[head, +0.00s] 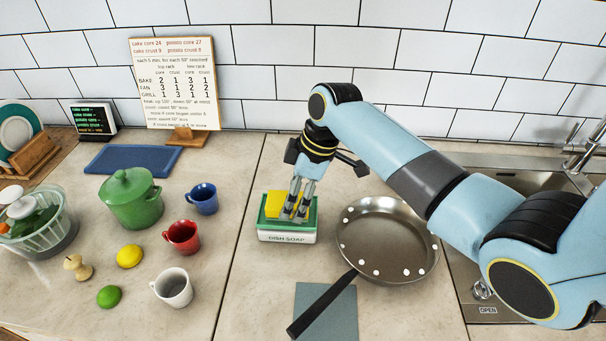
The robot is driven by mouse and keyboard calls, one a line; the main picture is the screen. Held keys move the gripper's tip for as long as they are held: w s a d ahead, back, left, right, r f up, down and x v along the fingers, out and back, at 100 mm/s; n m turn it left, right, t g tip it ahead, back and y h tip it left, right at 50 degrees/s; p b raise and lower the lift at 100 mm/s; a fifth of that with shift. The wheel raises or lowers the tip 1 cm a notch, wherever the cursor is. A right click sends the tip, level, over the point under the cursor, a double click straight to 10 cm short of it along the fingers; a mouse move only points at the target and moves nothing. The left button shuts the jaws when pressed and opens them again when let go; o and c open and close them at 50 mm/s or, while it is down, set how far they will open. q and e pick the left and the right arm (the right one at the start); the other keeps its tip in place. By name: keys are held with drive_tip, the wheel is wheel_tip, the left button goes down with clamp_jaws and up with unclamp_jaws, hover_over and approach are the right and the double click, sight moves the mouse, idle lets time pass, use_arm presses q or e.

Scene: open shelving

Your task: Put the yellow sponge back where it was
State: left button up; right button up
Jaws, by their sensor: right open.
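The yellow sponge (274,205) lies on top of the green-and-white dish soap box (287,237), in the middle of the counter. My right gripper (294,215) points down over the box, with its fingers in front of the sponge's right part. The fingers hide some of the sponge. The gripper is open; whether a finger touches the sponge cannot be told. My left gripper is not in view.
A frying pan (390,236) with white dots stands right of the box, its black handle (322,304) over a grey-blue cloth (340,312). A red mug (183,237), white mug (173,288) and green pot (130,198) stand left. A sink (540,180) is at right.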

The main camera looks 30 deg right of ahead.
drive_tip(key=v, duration=1)
drive_tip(key=shift+r, duration=0.25)
drive_tip(key=shift+s, duration=0.1)
